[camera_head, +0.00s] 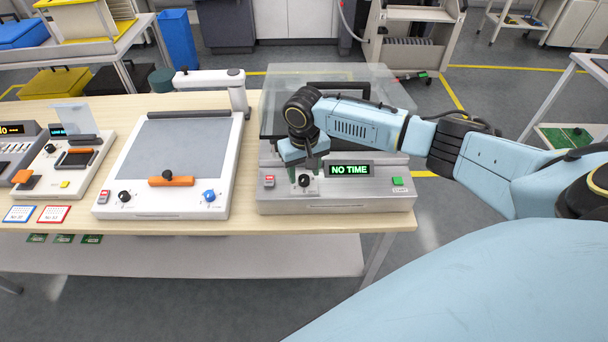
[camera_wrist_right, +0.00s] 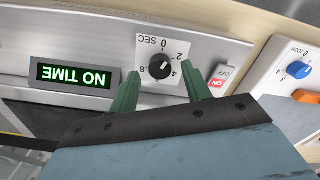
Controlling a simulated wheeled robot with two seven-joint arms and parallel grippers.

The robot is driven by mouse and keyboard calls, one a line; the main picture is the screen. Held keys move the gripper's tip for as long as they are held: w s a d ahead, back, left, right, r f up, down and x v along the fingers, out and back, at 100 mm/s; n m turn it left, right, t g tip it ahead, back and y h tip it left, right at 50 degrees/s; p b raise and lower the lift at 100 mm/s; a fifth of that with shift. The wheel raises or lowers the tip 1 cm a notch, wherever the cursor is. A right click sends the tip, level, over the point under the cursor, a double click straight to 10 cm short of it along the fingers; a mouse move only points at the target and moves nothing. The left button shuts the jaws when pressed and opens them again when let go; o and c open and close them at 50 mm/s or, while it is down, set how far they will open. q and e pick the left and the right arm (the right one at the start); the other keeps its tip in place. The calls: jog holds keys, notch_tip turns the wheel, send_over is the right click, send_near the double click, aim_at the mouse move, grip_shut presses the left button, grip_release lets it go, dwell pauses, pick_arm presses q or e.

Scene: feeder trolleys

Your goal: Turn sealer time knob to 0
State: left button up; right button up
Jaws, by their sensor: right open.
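The sealer (camera_head: 336,200) is a grey machine at the right end of the bench. Its green display (camera_head: 349,170) reads NO TIME, also upside down in the right wrist view (camera_wrist_right: 74,76). The time knob (camera_wrist_right: 160,66) is small, black and round on a white dial marked 0 SEC, 2, 4 and on to 8; its pale pointer mark is too small to read surely. My right gripper (camera_head: 305,172) is open above the sealer front. In the right wrist view its green fingers (camera_wrist_right: 163,75) stand on either side of the knob, apart from it. My left gripper is out of view.
A red-and-white ON/OFF switch (camera_wrist_right: 221,82) sits close beside one finger. A green button (camera_head: 398,182) is right of the display. A white flat machine (camera_head: 172,160) with an orange handle stands left of the sealer, with a narrow gap of bench between.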

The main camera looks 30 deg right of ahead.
jog(key=shift+f, duration=0.85)
jog(key=shift+c, duration=0.5)
jog(key=c, duration=0.9)
jog(key=shift+r+n+p, duration=0.25)
jog(key=shift+n+p, duration=0.75)
jog(key=shift+p, duration=0.1)
jog(key=shift+f+n+p, duration=0.2)
jog(key=shift+n+p, duration=0.5)
jog(key=shift+n, duration=0.6)
jog(key=o, duration=1)
